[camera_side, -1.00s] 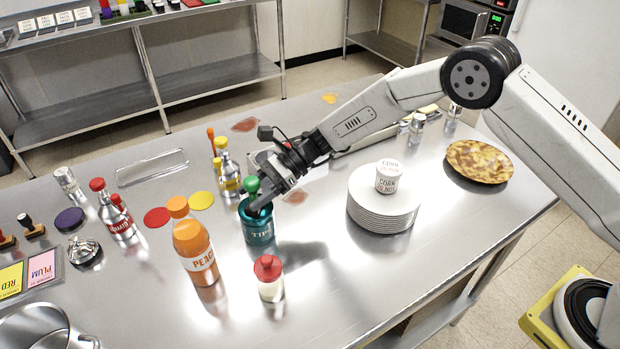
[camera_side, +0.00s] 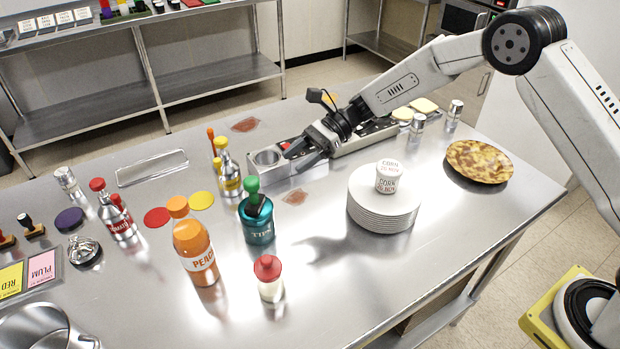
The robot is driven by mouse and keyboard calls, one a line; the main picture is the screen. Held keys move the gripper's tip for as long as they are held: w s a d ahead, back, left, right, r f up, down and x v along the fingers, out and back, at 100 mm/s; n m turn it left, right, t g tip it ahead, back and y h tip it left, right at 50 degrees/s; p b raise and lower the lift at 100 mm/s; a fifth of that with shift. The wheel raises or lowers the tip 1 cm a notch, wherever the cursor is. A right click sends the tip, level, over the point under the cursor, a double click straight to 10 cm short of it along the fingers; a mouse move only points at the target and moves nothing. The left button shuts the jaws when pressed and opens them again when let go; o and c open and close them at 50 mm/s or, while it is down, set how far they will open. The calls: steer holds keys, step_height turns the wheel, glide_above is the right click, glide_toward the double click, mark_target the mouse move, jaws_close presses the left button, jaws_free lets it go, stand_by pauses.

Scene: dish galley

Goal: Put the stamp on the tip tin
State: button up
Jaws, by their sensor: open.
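The teal tip tin (camera_side: 257,229) stands upright near the middle of the steel table.
An orange peach bottle (camera_side: 194,248) and a red-capped shaker (camera_side: 269,280) stand in front of the tin. A yellow-labelled bottle (camera_side: 228,175) is behind it. A plate stack (camera_side: 383,212) and a pie (camera_side: 479,161) are at right. Other stamps (camera_side: 31,229) lie far left.

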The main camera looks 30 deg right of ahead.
steer(key=shift+d+r, duration=0.15)
steer(key=shift+d, duration=0.15)
stand_by(0.5)
steer(key=s+d+n+h, duration=0.2)
steer(key=s+d, duration=0.1)
steer(key=s, duration=0.1)
steer(key=s+d+f+n+h, duration=0.1)
steer(key=s+d+n+h, duration=0.2)
steer(key=s, duration=0.1)
steer(key=s+d+n+h, duration=0.2)
steer(key=s+d+h, duration=0.1)
steer(key=s+d, duration=0.1)
steer(key=shift+s+d+f+n, duration=0.1)
steer(key=shift+s+f+n, duration=0.15)
steer(key=shift+s+n, duration=0.25)
steer(key=s+d+n+t+h, duration=0.3)
steer(key=s+d+n+h, duration=0.2)
steer(key=s+d+n, duration=0.3)
steer(key=shift+s+d+r+n+h, duration=0.25)
steer(key=shift+s+n, duration=0.55)
steer(key=shift+s, duration=0.9)
